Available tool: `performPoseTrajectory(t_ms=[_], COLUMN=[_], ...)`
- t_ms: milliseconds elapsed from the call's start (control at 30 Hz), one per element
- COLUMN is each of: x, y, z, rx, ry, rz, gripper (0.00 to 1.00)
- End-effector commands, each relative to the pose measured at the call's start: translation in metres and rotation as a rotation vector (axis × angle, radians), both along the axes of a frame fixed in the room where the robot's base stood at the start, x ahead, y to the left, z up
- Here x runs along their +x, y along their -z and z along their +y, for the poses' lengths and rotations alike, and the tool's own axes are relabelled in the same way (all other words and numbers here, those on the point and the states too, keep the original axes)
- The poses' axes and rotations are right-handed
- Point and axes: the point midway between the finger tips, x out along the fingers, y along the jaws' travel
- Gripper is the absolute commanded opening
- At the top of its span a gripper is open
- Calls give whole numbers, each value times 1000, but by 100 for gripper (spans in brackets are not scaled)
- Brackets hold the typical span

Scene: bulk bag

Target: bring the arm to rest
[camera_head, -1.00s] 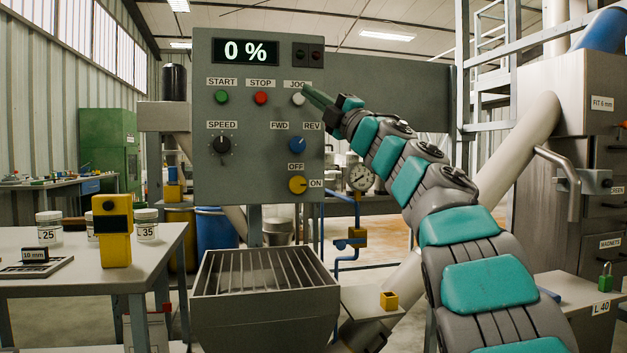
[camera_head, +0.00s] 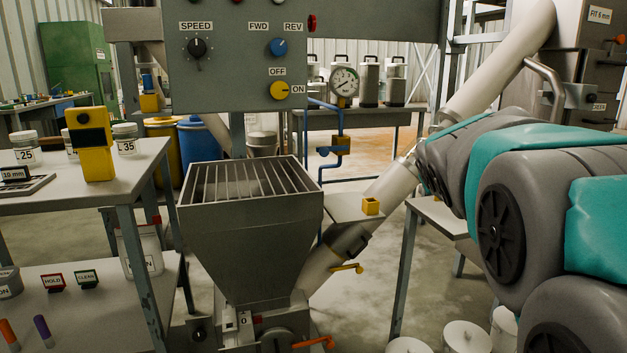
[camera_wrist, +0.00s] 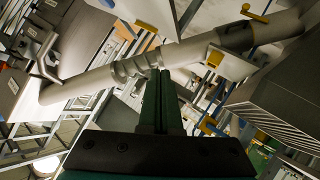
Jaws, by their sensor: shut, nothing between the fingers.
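My arm (camera_head: 520,200) is folded at the right of the head view, its grey and teal links close to the camera. My gripper is hidden or out of frame there. In the wrist view my gripper (camera_wrist: 160,75) shows its narrow dark green fingers together, with nothing between them. A pale diagonal pipe (camera_wrist: 85,85) passes behind the fingertips in that view. I cannot tell how far the fingertips are from it.
The control panel (camera_head: 232,85) stands at the top, above a grated hopper (camera_head: 250,235). A table (camera_head: 120,180) with a yellow device (camera_head: 95,150) is at the left. The pipe (camera_head: 395,180) rises beside my arm. Lidded containers (camera_head: 466,337) stand below it.

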Motion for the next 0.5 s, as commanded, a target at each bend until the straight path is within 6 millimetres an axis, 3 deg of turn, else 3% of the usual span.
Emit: performPoseTrajectory(t_ms=[100, 200, 367, 500], x=[-54, -102, -187, -267], y=[63, 112, 181, 228], z=[3, 11, 32, 56], rx=[95, 170, 276, 358], ry=[56, 94, 146, 178], rz=[171, 317, 552, 759], gripper=[0, 0, 0, 0])
